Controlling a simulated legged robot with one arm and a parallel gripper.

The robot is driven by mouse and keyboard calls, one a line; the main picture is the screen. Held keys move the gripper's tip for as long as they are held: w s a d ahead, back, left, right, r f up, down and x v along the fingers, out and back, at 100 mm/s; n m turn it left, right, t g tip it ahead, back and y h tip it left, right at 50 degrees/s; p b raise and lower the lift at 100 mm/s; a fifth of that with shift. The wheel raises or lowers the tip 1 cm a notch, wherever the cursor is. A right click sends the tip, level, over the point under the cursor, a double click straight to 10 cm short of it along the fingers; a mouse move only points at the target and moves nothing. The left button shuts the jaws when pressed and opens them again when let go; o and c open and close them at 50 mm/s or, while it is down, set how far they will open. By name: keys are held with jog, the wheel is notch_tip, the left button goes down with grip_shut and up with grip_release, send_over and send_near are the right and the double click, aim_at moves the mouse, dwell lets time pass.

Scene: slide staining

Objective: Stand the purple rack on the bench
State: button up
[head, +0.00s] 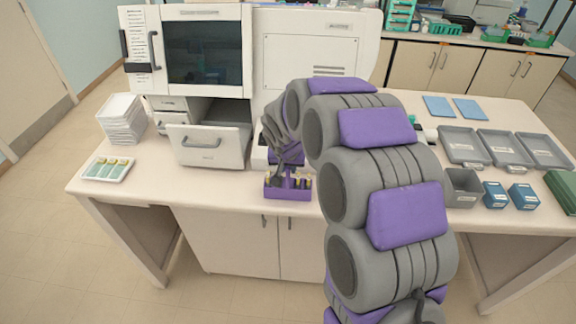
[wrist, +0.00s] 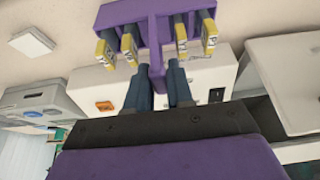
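The purple rack (head: 288,192) is near the bench's front edge, below my gripper (head: 287,163) in the head view. It looks upright and holds several slides with yellow ends. In the wrist view the rack (wrist: 150,32) is at the top, its slides in two groups on either side of a purple middle post. My gripper's dark fingers (wrist: 157,75) lie on both sides of this post and appear closed on it. Whether the rack's base touches the bench (head: 240,194) cannot be told. My arm hides the bench to the rack's right.
A large white machine (head: 310,65) with an open drawer (head: 205,146) stands behind and left of the rack. A white tray with slides (head: 107,169) and stacked white trays (head: 122,118) are at left. Grey trays (head: 462,146) and blue boxes (head: 494,194) are at right.

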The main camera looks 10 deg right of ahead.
jog(key=shift+o, duration=2.2)
jog(key=shift+d, duration=0.45)
jog(key=p+v, duration=0.2)
jog(key=v, duration=1)
jog(key=s+f+n+g+y, duration=0.1)
jog(key=s+n+g, duration=0.2)
jog(key=s, duration=3.5)
jog(key=d+g, duration=0.1)
jog(key=g, duration=0.2)
jog(key=shift+n, duration=0.3)
jog(key=shift+w+f, duration=0.1)
